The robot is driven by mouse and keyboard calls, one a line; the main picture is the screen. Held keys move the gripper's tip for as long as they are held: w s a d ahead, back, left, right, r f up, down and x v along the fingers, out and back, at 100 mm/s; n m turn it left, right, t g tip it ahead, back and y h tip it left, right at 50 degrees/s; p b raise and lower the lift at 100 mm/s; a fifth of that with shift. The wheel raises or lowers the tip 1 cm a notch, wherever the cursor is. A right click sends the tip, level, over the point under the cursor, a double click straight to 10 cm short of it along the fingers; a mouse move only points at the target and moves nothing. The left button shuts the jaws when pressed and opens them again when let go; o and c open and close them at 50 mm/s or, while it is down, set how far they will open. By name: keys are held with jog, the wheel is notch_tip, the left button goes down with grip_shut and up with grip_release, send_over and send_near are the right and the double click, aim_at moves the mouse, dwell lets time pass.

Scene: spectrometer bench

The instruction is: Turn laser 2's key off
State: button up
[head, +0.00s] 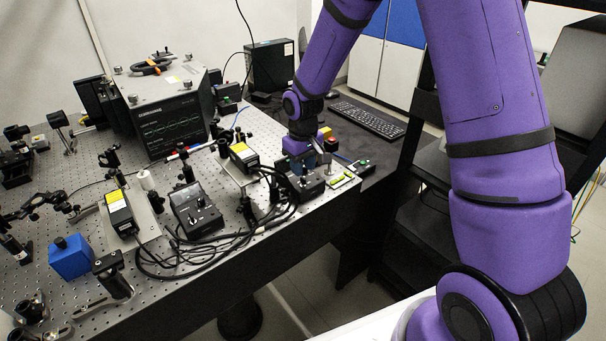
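Two black laser heads with yellow tops stand on the perforated bench: one (121,219) at the left and one (243,157) near the middle. A black control box (196,213) with knobs sits between them, and a second similar box (306,190) is near the bench's right edge. I cannot read which is laser 2. My gripper (306,166) points down at the second box, close above or touching it. The gripper and wrist cover much of that box's top, and no key can be made out. The fingers are too small to tell open from shut.
Black cables (222,250) loop in front of the boxes. A blue cube (71,257) and several optical mounts are at the left. A large grey instrument (165,105) stands behind. A keyboard (367,117) lies on the dark surface at the back right.

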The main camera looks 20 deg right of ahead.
aim_at(303, 178)
notch_tip(303, 178, up, 7)
dwell(0.3)
dwell(0.4)
jog(key=s+d+r+m+t, duration=0.1)
jog(key=s+d+r, duration=0.1)
jog(key=s+r, duration=0.55)
jog(key=s+d+r+m+t, duration=0.15)
jog(key=s+r, duration=0.35)
jog(key=r, duration=0.5)
jog(key=s+d+r+t, duration=0.1)
jog(key=s+r, duration=0.1)
jog(key=s, duration=0.6)
jog(key=s+d+r+m+t, duration=0.1)
jog(key=s+d+r, duration=0.1)
jog(key=s, duration=0.7)
jog(key=shift+s+d+r+t, duration=0.2)
jog(key=shift+d+r+t, duration=0.15)
jog(key=shift+r, duration=0.25)
jog(key=shift+a, duration=0.15)
